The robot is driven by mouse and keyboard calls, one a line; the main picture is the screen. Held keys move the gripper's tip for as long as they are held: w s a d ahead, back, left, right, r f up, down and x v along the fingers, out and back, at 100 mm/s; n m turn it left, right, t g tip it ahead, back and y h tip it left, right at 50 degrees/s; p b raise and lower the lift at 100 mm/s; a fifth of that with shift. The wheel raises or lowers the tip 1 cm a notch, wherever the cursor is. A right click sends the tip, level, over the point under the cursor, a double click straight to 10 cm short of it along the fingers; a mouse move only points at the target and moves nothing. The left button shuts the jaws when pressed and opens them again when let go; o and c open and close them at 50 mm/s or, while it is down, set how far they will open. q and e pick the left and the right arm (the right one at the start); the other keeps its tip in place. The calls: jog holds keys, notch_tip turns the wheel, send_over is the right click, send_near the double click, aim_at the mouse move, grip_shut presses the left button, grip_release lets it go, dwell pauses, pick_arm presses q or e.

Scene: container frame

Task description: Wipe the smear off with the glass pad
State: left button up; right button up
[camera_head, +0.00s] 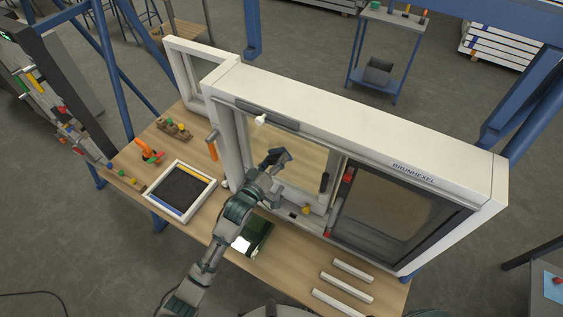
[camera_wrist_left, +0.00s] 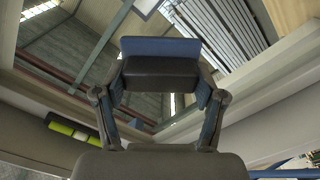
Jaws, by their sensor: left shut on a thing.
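My left gripper (camera_head: 277,160) reaches into the left opening of the white window frame (camera_head: 350,108). In the left wrist view its fingers are shut on a dark pad with a blue layer (camera_wrist_left: 160,62), taken to be the glass pad. The pad is held in front of the left opening (camera_head: 300,152); whether it touches a pane I cannot tell. I cannot make out a smear in either view; the gripper and pad cover part of the opening. My right gripper is not in view.
A dark sash (camera_head: 385,205) fills the frame's right side. A tray (camera_head: 180,190), an orange-handled tool (camera_head: 212,145), a dark green box (camera_head: 253,236) and white strips (camera_head: 347,282) lie on the wooden bench. A small yellow object (camera_head: 305,209) sits on the sill.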

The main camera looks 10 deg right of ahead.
aim_at(270, 143)
pick_arm(q)
jog(key=shift+w+a, duration=0.75)
jog(key=shift+a, duration=0.25)
jog(key=shift+w+a, duration=0.7)
jog(key=shift+a, duration=0.3)
jog(key=shift+r+p, duration=1.3)
jog(key=shift+p, duration=0.05)
jog(key=shift+s+d+p, duration=0.3)
jog(key=shift+d, duration=0.15)
jog(key=shift+s+d+p, duration=0.6)
jog(key=shift+s+d, duration=0.1)
jog(key=shift+d, duration=0.3)
jog(key=shift+s+d+p, duration=0.6)
jog(key=shift+s+d, duration=0.1)
jog(key=shift+d, duration=0.3)
jog(key=shift+s+d+f, duration=0.1)
jog(key=shift+s+d, duration=0.55)
jog(key=shift+d, duration=0.2)
jog(key=shift+a, duration=0.1)
jog(key=shift+v, duration=2.9)
